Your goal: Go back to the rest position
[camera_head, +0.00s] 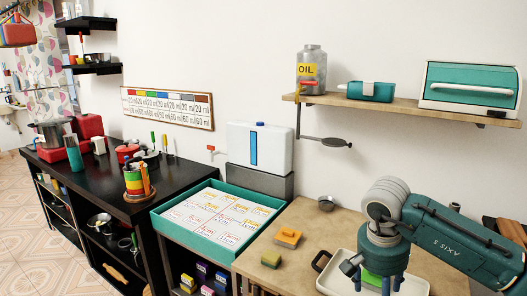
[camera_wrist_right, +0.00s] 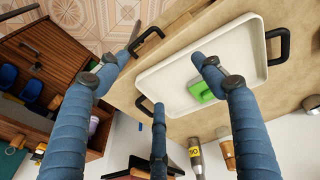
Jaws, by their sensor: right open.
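My right arm comes in from the right in the head view, with its gripper (camera_head: 378,280) pointing down over a white tray (camera_head: 338,268) on the wooden counter. In the wrist view the blue fingers of this gripper (camera_wrist_right: 157,72) are spread wide apart with nothing between them. A green block (camera_wrist_right: 203,90) with a pale part lies in the tray (camera_wrist_right: 172,78), close to one finger. The block also shows partly behind the fingers in the head view (camera_head: 371,278). I cannot tell whether a finger touches the tray or block. My left gripper is in neither view.
A small metal bowl (camera_head: 326,203) stands behind. A wall shelf (camera_head: 395,104) holds an oil jar (camera_head: 311,70). A teal-rimmed board (camera_head: 163,222) lies further left.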

